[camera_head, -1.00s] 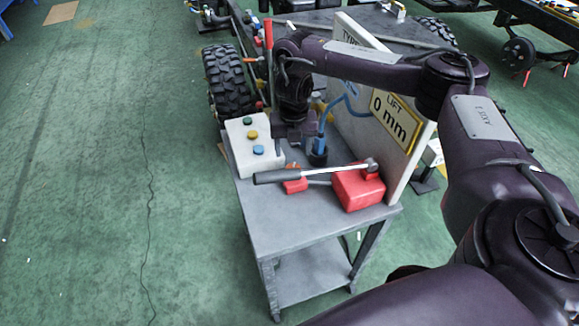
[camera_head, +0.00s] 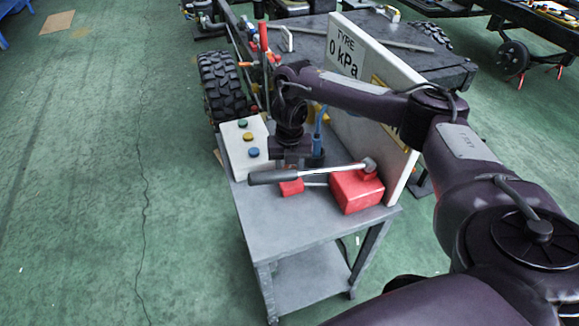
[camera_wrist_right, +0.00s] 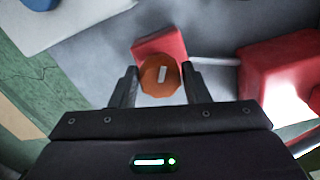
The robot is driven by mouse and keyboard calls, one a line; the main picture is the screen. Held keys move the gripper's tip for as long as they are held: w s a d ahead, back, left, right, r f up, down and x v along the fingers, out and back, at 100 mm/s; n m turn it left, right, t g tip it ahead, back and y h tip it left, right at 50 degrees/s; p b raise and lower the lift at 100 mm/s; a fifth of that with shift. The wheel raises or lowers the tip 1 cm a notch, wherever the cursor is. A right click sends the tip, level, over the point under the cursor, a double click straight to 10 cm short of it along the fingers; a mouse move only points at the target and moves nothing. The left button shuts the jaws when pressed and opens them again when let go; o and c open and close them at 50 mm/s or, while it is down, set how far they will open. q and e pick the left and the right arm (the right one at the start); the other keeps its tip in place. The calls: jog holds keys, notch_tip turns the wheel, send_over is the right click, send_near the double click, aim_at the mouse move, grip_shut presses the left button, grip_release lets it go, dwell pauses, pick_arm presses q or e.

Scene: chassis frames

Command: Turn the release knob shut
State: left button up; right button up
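The release knob (camera_wrist_right: 161,76) is an orange round knob with a white mark, on a small red block (camera_wrist_right: 158,46) in the right wrist view. The small red block (camera_head: 291,187) also shows in the head view, beside a larger red pump body (camera_head: 356,190); the knob is hidden there. My right gripper (camera_wrist_right: 160,72) has one finger at each side of the knob, with almost no gap visible. I cannot tell whether the fingers press on it. In the head view my right gripper (camera_head: 291,160) is just behind the small red block. My left gripper is not in view.
A long pump lever (camera_head: 310,173) with a dark grip lies across above the red block. A white box with coloured buttons (camera_head: 247,146) stands to the left. A white board (camera_head: 345,55) reading TYRE 0 kPa rises to the right. The grey cart's front top (camera_head: 285,225) is clear.

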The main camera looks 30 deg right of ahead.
jog(key=c, duration=0.5)
jog(key=shift+r+m+p, duration=0.1)
jog(key=shift+m+p, duration=0.8)
jog(key=shift+m, duration=0.2)
jog(key=m+p, duration=0.2)
jog(key=m, duration=0.1)
jog(key=shift+p, duration=0.3)
jog(key=m+p, duration=0.3)
jog(key=m, duration=0.1)
jog(key=shift+s+m, duration=0.1)
jog(key=shift+m, duration=0.2)
jog(key=shift+d+m+p, duration=0.1)
jog(key=shift+m+p, duration=0.5)
jog(key=shift+m, duration=0.4)
